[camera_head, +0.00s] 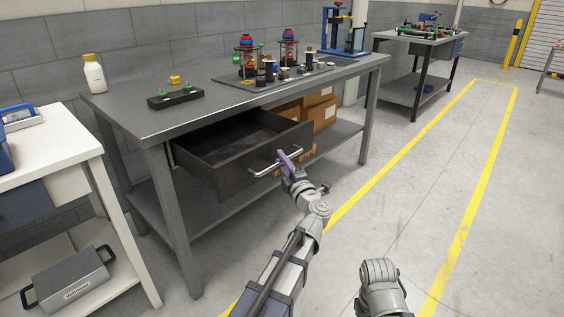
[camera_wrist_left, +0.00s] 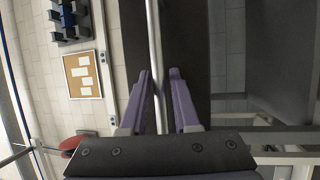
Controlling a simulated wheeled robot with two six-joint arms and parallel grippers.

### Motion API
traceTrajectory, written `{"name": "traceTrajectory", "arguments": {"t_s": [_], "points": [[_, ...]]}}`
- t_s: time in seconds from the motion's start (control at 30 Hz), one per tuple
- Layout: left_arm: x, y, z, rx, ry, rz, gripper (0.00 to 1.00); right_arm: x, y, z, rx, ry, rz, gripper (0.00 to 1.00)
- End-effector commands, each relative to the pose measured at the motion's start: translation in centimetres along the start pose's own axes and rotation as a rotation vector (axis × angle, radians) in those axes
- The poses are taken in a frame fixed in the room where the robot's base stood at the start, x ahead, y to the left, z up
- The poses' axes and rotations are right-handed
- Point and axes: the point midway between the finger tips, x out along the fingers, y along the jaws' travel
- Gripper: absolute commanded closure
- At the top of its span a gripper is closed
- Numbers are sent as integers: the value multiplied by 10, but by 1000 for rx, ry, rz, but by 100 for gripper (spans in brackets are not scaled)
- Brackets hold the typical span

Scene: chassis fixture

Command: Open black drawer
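The black drawer (camera_head: 215,178) is pulled out from under the grey workbench, and its empty inside shows. Its silver bar handle (camera_head: 262,171) is on the front panel. The handle (camera_wrist_left: 156,45) also shows in the left wrist view, running between the fingers. My left gripper (camera_head: 287,160) is at the right end of the handle. In the left wrist view, the purple fingers of my left gripper (camera_wrist_left: 161,85) stand apart, with a gap beside the bar. My right gripper is not in view; only a part of my right arm shows at the bottom.
The grey workbench (camera_head: 130,118) carries a white bottle (camera_head: 94,74), a black block (camera_head: 175,97) and a fixture plate. Cardboard boxes (camera_head: 320,112) sit on its lower shelf. A white table (camera_head: 45,150) stands at left. The floor at right is clear.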

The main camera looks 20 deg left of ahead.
Motion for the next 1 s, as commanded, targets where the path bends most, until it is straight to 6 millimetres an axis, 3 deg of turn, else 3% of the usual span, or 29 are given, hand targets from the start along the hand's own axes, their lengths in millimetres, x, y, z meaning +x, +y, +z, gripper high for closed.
{"name": "traceTrajectory", "arguments": {"t_s": [0.53, 1.0], "points": [[-70, -1, 0, -1, -2, 0, 70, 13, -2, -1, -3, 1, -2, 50], [-78, 0, 0, 0, 0, 0, 70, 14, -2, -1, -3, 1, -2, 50]]}}
